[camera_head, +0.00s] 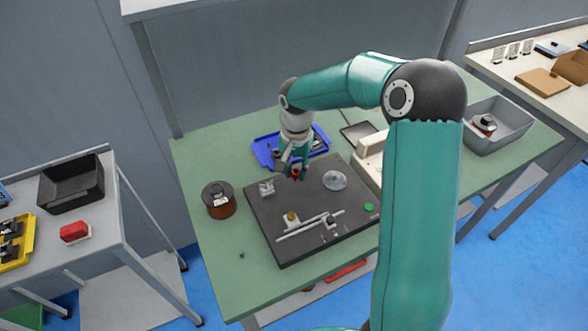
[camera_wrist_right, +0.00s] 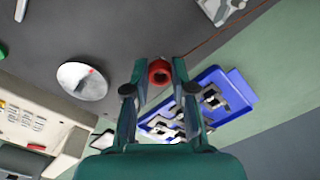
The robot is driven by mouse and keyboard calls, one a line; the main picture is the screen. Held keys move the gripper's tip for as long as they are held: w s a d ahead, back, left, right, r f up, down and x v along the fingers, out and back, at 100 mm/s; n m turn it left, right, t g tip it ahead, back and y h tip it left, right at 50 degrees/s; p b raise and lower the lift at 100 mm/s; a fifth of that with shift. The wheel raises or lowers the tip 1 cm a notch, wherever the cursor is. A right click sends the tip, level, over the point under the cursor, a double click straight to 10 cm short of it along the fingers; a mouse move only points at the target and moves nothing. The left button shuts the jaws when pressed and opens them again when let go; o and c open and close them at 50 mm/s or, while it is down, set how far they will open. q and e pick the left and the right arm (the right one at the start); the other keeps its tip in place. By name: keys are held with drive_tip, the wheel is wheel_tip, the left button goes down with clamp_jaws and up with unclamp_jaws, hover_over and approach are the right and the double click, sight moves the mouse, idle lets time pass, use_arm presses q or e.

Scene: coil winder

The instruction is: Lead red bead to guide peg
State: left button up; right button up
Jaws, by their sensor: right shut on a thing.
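My right gripper (camera_head: 292,172) is shut on the red bead (camera_wrist_right: 159,72), holding it between its two fingertips in the wrist view. In the head view the red bead (camera_head: 296,173) shows small, over the back part of the dark winder plate (camera_head: 270,236). A thin reddish wire (camera_wrist_right: 215,40) runs from near the bead toward the upper right in the wrist view. A small grey fixture (camera_head: 267,188) is on the plate, left of the gripper. A brass-coloured part (camera_head: 291,217) stands nearer the front. I cannot tell which part is the guide peg. My left gripper is out of view.
A copper-coloured spool (camera_head: 218,201) stands left of the plate on the green table (camera_head: 200,158). A rod (camera_head: 310,226) crosses the plate's front.

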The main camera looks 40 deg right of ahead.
drive_tip(key=shift+f+b, duration=0.55)
drive_tip(key=shift+f, duration=0.2)
drive_tip(key=shift+f, duration=0.1)
drive_tip(key=o, duration=0.8)
wheel_tip(320, 180, up, 12)
idle(0.3)
